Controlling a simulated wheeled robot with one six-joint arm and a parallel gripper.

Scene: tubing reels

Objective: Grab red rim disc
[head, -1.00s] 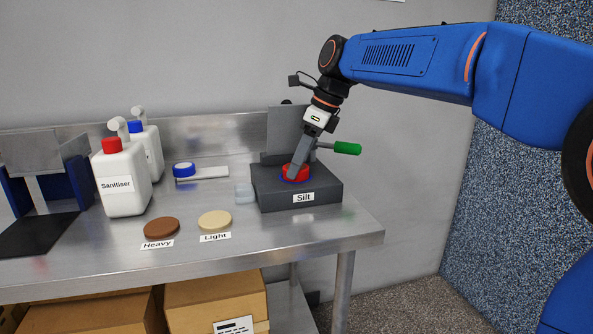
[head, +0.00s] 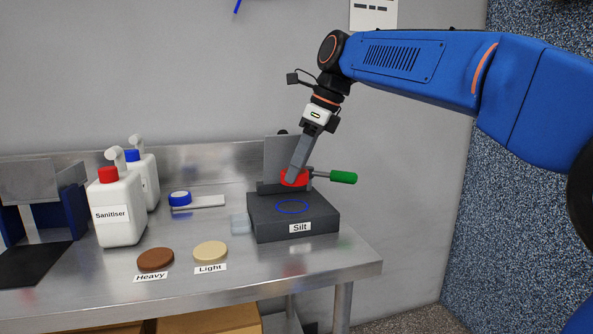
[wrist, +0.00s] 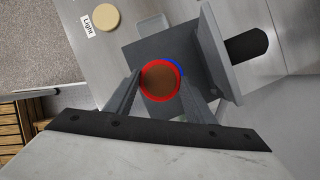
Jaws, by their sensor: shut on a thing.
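The red rim disc (head: 294,178) is between the fingers of my gripper (head: 296,172), lifted above the dark block labelled Silt (head: 320,225). In the wrist view the disc (wrist: 160,81) shows a red rim around a brown centre. My gripper (wrist: 160,88) is shut on it, one finger on each side. A blue ring mark (head: 292,207) lies bare on top of the block, and part of it shows past the disc in the wrist view (wrist: 180,70).
Brown Heavy disc (head: 155,260) and cream Light disc (head: 210,251) lie in front left. Sanitiser bottle (head: 119,208) stands further left.

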